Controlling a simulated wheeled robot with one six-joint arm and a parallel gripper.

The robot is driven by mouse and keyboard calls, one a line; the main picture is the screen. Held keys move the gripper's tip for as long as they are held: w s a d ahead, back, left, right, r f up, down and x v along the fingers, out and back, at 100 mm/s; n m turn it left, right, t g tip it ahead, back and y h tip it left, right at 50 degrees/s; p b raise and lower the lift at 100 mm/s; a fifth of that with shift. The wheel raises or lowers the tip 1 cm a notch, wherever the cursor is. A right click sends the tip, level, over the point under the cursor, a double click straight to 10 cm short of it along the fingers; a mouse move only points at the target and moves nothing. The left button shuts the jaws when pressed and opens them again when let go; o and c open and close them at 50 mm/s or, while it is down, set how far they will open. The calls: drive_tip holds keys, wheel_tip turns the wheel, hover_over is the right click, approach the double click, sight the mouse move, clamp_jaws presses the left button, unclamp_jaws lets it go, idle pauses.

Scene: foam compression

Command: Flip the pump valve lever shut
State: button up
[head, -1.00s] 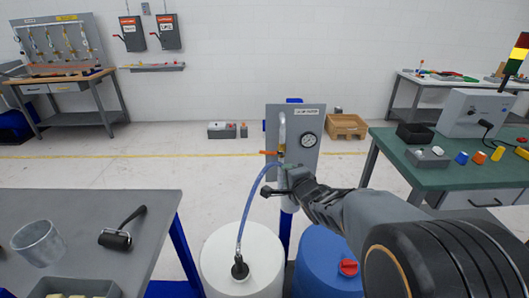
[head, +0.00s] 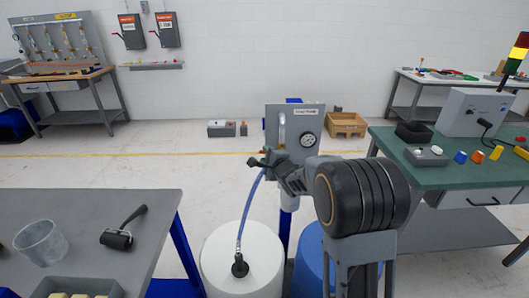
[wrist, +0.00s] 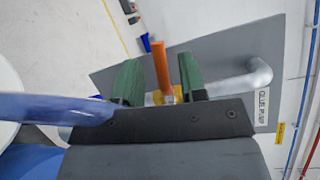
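The pump's grey panel (head: 305,118) stands behind the drums, with a round gauge (head: 308,140) and a pale pipe on it. The orange valve lever (wrist: 160,66) shows in the wrist view between my two green fingertips, with a brass-coloured valve at its base. My gripper (wrist: 158,82) is open around the lever, with a gap visible on both sides. In the head view my gripper (head: 262,158) is in front of the panel's lower left and hides most of the lever. A blue hose (head: 248,208) runs down beside it.
A white drum (head: 225,245) and a blue drum (head: 308,262) stand below the panel. A grey table (head: 85,215) is on the left and a green-topped bench (head: 400,150) on the right. The hose (wrist: 60,108) passes close to my gripper.

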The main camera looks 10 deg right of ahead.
drive_tip(key=shift+x, duration=1.25)
drive_tip(key=shift+c, duration=0.3)
clamp_jaws()
